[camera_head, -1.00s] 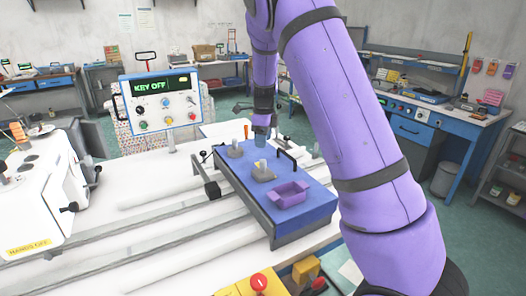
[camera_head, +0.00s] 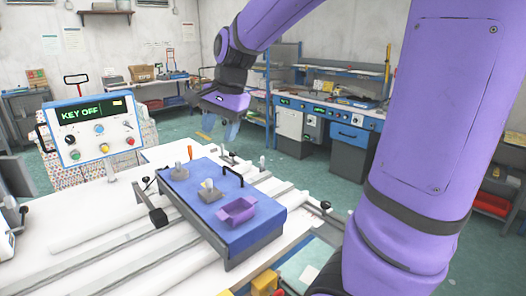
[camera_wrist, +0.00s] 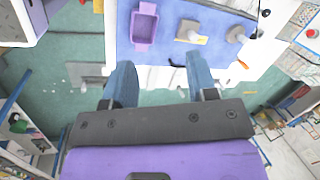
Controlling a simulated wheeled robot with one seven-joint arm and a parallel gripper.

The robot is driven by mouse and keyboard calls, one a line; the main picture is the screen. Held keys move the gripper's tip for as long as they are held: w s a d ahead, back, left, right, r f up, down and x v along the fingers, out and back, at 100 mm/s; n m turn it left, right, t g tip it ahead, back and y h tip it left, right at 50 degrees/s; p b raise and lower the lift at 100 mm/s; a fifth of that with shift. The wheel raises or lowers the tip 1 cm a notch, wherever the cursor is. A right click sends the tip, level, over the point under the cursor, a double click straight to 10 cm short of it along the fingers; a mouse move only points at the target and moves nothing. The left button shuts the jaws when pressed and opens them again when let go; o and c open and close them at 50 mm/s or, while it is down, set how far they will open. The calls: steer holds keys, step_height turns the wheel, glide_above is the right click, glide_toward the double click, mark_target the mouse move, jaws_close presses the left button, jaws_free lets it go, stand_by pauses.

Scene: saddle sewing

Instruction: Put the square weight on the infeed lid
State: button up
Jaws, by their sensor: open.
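The blue slab-like top (camera_head: 230,227), which may be the infeed lid, lies on the rails of the white table and has a black handle. Two grey weights with upright knobs stand on it. The nearer one (camera_head: 209,195) looks squarish and has a pale yellow piece; it also shows in the wrist view (camera_wrist: 187,29). The farther one (camera_head: 179,174) looks rounder and shows in the wrist view (camera_wrist: 237,34). I cannot be sure which is the square weight. My gripper (camera_head: 224,128) is open and empty, raised beyond the table's far edge; its blue fingers (camera_wrist: 160,72) frame floor and table edge.
A purple open tray (camera_head: 237,211) sits on the blue top beside the nearer weight. A control panel reading KEY OFF (camera_head: 93,128) stands at the left. A blue workbench (camera_head: 350,135) stands behind. Green floor is clear beyond the table.

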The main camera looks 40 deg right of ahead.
steer(key=s+a+r+n+t+h, duration=0.1)
steer(key=s+a+n, duration=0.1)
steer(key=s+n, duration=0.4)
steer(key=s+a+n+t, duration=0.1)
steer(key=s+a+n, duration=0.1)
steer(key=s+n, duration=0.5)
steer(key=shift+s+r+t+h, duration=0.35)
steer(key=shift+s+t+h, duration=0.05)
steer(key=shift+s, duration=2.7)
